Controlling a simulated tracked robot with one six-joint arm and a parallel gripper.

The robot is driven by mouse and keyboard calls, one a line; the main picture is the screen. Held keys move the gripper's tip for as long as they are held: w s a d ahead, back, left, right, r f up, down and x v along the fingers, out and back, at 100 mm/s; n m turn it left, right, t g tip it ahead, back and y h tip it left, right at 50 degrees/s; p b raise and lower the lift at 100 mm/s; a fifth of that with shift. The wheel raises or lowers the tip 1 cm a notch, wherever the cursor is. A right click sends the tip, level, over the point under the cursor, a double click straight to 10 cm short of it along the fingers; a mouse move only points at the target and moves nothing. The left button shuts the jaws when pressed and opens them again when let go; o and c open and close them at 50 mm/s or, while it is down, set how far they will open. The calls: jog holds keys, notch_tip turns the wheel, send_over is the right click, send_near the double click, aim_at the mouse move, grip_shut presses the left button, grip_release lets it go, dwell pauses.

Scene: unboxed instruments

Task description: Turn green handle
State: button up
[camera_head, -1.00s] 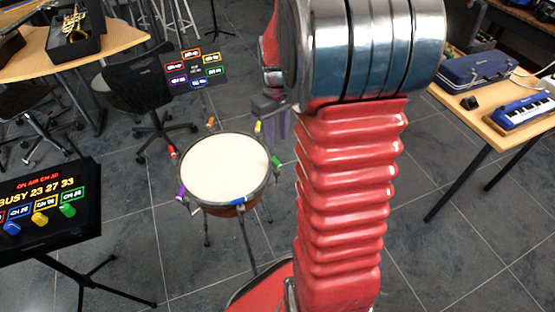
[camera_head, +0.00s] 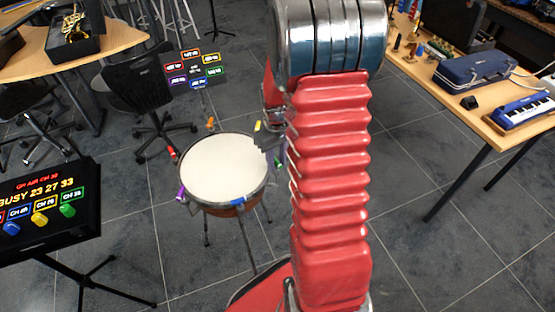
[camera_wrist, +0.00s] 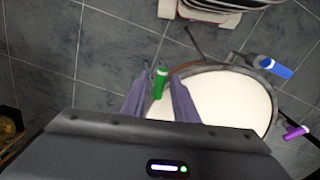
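The green handle (camera_wrist: 160,83) stands on the rim of the round drum (camera_wrist: 238,88) in the wrist view. My gripper (camera_wrist: 157,88) is open, with one purple-grey finger on each side of the handle in that view. Gaps show on both sides, and I cannot tell how far the fingers are from it in depth. In the head view the green handle (camera_head: 279,164) is a small patch at the drum's right edge, partly hidden by my arm. My gripper (camera_head: 269,140) is over the drum's (camera_head: 222,170) upper right rim there.
Other coloured handles ring the drum: blue (camera_wrist: 275,68), purple (camera_wrist: 296,132), red (camera_head: 172,154), orange (camera_head: 211,122) and yellow (camera_head: 257,127). A display (camera_head: 45,208) stands at left. A table (camera_head: 480,118) with a blue case is at right.

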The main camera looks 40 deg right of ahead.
grip_shut()
dwell(0.5)
jog(key=shift+n, duration=0.7)
grip_release()
